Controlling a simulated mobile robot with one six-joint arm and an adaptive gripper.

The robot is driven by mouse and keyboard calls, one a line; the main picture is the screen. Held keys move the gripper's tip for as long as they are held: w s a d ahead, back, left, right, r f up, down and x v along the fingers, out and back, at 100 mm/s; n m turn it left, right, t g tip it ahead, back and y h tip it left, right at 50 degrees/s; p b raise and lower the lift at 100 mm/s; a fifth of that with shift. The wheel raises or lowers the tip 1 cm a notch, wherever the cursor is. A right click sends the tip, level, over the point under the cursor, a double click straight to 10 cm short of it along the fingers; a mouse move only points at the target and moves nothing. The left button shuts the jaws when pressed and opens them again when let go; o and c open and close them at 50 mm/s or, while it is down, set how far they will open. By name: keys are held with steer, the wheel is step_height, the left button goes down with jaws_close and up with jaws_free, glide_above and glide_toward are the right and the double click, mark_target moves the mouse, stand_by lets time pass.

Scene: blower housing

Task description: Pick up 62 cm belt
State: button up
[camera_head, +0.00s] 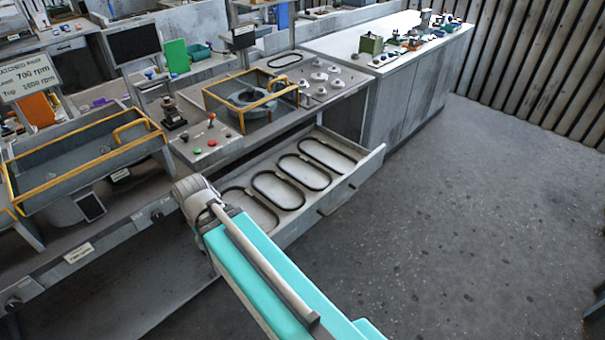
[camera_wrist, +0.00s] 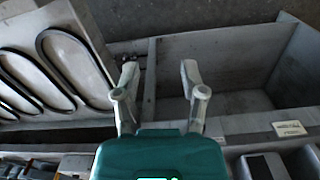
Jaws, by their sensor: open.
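Several dark oval belts lie side by side in an open grey drawer (camera_head: 352,182) in the head view, among them one at the right end (camera_head: 327,154) and one left of the middle (camera_head: 278,190). I cannot read any lengths, so I cannot tell which is the 62 cm belt. In the wrist view, belts show at the left, the nearest one (camera_wrist: 41,55) largest. My gripper (camera_wrist: 159,72) is open and empty, to the right of the belts, over the edge of an open grey compartment. In the head view my arm's end hides the drawer's left part and my gripper's fingers.
Another dark belt (camera_head: 285,60) lies on the bench. A yellow-railed fixture (camera_head: 250,97) and a button panel (camera_head: 208,142) stand behind the drawer. An empty grey compartment (camera_wrist: 222,68) lies right in the wrist view. Floor (camera_head: 470,220) to the right is clear.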

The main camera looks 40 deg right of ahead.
steer(key=w+d+m+t+b, duration=0.1)
steer(key=w+d+m, duration=0.5)
steer(key=d+m, duration=0.4)
steer(key=w+d+m, duration=0.5)
steer(key=d+m, duration=0.4)
steer(key=d, duration=0.3)
steer(key=w+d+f+m+t, duration=0.1)
steer(key=d+m+t, duration=0.1)
steer(key=d+m, duration=1.3)
steer(key=d, duration=0.7)
steer(key=shift+w+d+m+b, duration=0.2)
steer(key=shift+w+m+b, duration=0.1)
steer(key=shift+m+b, duration=0.1)
steer(key=shift+f, duration=0.15)
steer(key=b, duration=0.8)
glide_above(294, 179)
steer(key=s, duration=0.2)
step_height(294, 179, down, 8)
steer(key=shift+d, duration=0.15)
steer(key=shift+f+b, duration=0.15)
steer(key=shift+b, duration=0.15)
steer(key=shift+b+x, duration=2.35)
steer(key=shift+x, duration=0.1)
